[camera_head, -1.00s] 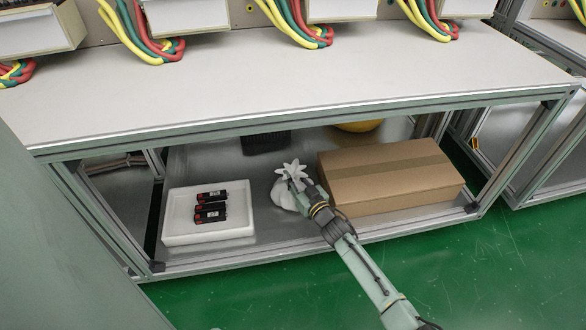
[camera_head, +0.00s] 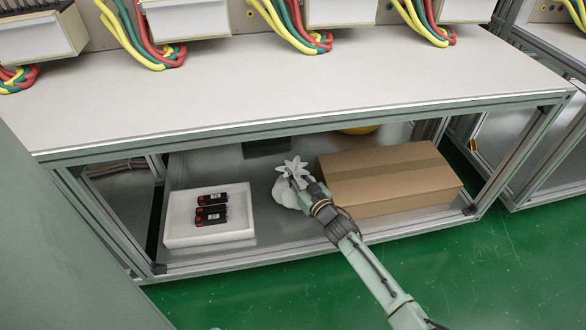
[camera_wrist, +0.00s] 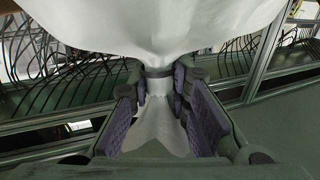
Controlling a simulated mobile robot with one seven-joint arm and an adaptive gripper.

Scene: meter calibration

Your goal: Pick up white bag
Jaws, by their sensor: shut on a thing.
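The white bag (camera_head: 287,193) is on the lower shelf of the workbench, between a white tray and a cardboard box. Its gathered top spreads out like a star above my gripper (camera_head: 302,182). In the wrist view the white bag (camera_wrist: 160,25) fills the upper middle and narrows to a neck between the purple-padded fingers of my gripper (camera_wrist: 160,90). My gripper is shut on this neck. The head view does not show clearly whether the bag's bottom touches the shelf.
The white tray (camera_head: 180,240) with dark red-marked packs (camera_head: 211,209) stands left of the bag. The cardboard box (camera_head: 390,178) is close on the right. A dark object (camera_head: 266,147) and a yellow one (camera_head: 358,130) lie behind. The workbench top (camera_head: 300,95) overhangs the shelf.

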